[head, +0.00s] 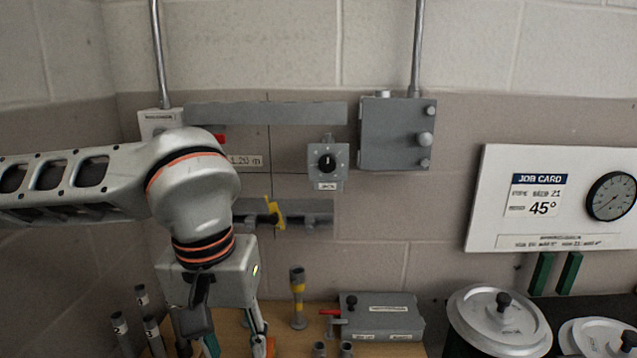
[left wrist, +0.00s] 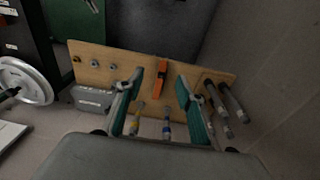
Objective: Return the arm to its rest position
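My left arm comes in from the left in the head view, its wrist bent down. My left gripper (head: 232,346) points down over the wooden bench board (head: 288,318), its tips cut off by the lower edge. In the left wrist view my left gripper (left wrist: 160,80) has its teal-padded fingers well apart, with nothing held between them. An orange piece (left wrist: 161,78) shows in the gap, on or above the board and apart from both fingers. My right arm and gripper are in neither view.
Grey posts (head: 142,312) stand left of the gripper; a grey-yellow post (head: 298,297) and a grey box (head: 380,318) stand right. On the wall are a dial box (head: 327,162), a grey box (head: 397,134) and a job card board (head: 550,200). Lidded pots (head: 500,322) stand at right.

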